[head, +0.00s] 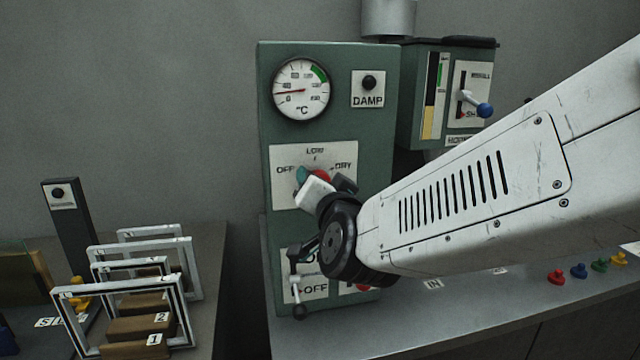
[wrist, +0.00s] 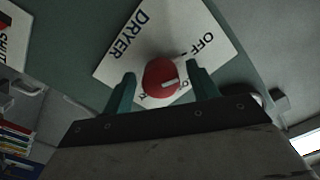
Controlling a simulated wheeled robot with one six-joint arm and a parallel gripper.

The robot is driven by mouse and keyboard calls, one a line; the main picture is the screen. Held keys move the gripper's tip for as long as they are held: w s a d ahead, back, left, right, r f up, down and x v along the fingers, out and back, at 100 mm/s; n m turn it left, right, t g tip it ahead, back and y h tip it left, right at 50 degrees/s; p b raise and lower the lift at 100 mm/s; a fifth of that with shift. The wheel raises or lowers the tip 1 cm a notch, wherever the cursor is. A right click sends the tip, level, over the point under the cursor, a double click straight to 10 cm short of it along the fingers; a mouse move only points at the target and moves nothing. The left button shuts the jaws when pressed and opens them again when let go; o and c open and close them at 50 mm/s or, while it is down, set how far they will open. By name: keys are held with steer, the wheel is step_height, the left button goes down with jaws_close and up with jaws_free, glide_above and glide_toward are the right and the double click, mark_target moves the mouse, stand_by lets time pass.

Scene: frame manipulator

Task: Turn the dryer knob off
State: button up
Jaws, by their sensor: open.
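The red dryer knob (wrist: 160,77) with a white pointer line sits on a white plate (wrist: 125,50) lettered DRYER and OFF in the wrist view. The pointer line lies nearly level across the knob there. My gripper (wrist: 160,71) is open, with one teal finger on each side of the knob; I cannot tell whether either touches it. In the head view, a little red of the knob (head: 322,175) shows beside my gripper (head: 316,178) on the plate marked OFF, LOW and DRY. My wrist hides the rest, and the pointer cannot be read there.
The green cabinet (head: 268,150) carries a temperature dial (head: 301,89), a DAMP button (head: 368,83) and, below the knob, a crank handle (head: 296,285). A smaller unit with a blue-tipped lever (head: 484,109) stands to the right. White frames (head: 180,244) stand at the lower left.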

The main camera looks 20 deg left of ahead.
steer(key=v, duration=0.6)
steer(key=shift+s+d, duration=0.2)
steer(key=shift+s, duration=0.05)
